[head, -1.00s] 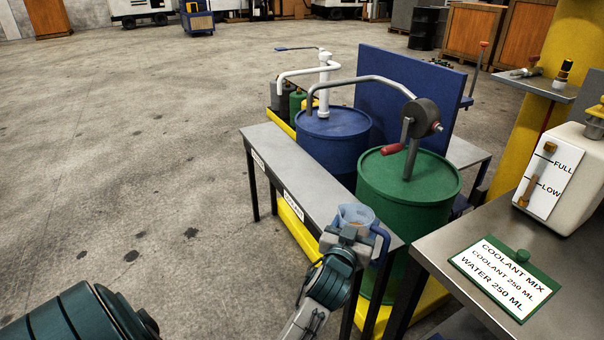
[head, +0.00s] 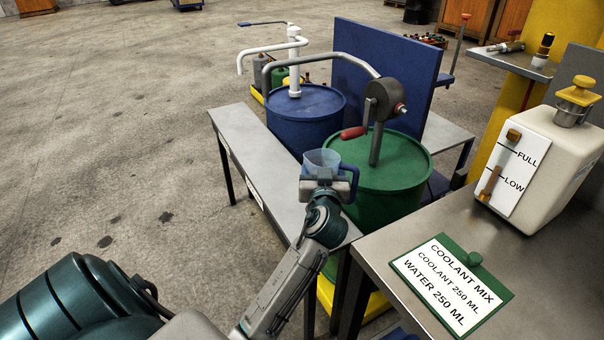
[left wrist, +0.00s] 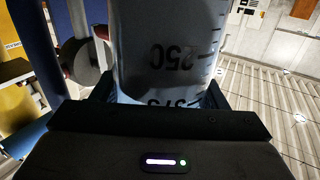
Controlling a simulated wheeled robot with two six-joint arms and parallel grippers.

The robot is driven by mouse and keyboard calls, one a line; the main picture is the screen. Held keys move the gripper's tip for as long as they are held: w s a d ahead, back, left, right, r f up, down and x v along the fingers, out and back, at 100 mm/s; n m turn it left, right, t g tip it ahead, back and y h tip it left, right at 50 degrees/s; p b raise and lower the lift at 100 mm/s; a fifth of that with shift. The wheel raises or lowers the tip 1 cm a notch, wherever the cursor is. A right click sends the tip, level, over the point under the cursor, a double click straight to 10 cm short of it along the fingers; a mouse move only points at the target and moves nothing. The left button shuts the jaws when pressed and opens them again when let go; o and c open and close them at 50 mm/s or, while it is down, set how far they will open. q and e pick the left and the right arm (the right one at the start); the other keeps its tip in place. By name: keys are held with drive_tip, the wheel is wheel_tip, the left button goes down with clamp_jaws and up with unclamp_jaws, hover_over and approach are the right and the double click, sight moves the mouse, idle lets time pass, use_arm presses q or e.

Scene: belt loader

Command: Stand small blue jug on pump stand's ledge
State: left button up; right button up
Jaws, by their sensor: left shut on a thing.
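The small blue jug (head: 322,160) is a translucent cup with a dark blue handle on its right. My left gripper (head: 324,176) is shut on it and holds it upright by the near end of the pump stand's ledge (head: 262,160), a long grey metal shelf. Whether the jug touches the ledge I cannot tell. In the left wrist view the jug (left wrist: 165,50) fills the space between the fingers, and its measuring marks appear upside down. The ledge runs in front of a blue drum (head: 297,130) and a green drum (head: 400,160). My right gripper is not in view.
A crank pump (head: 385,100) with a red handle stands on the green drum, close behind the jug. A white pump (head: 293,65) stands on the blue drum. At right, a grey bench (head: 375,275) bears a coolant sign (head: 450,285) and a white tank (head: 545,165). The ledge's far part is clear.

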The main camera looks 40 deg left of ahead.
use_arm(q)
drive_tip(key=f, duration=0.2)
drive_tip(key=shift+s+a+f, duration=0.1)
drive_tip(key=shift+s+f, duration=0.1)
drive_tip(key=shift+f, duration=0.2)
drive_tip(key=shift+w+f+b, duration=0.1)
drive_tip(key=shift+f+b, duration=0.35)
drive_tip(key=shift+f, duration=1.75)
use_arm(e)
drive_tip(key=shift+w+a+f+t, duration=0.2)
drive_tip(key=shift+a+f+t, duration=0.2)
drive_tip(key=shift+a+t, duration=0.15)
use_arm(q)
drive_tip(key=o, duration=0.8)
drive_tip(key=shift+f, duration=0.2)
drive_tip(key=o, duration=0.5)
drive_tip(key=shift+r, duration=0.1)
drive_tip(key=shift+c, duration=0.2)
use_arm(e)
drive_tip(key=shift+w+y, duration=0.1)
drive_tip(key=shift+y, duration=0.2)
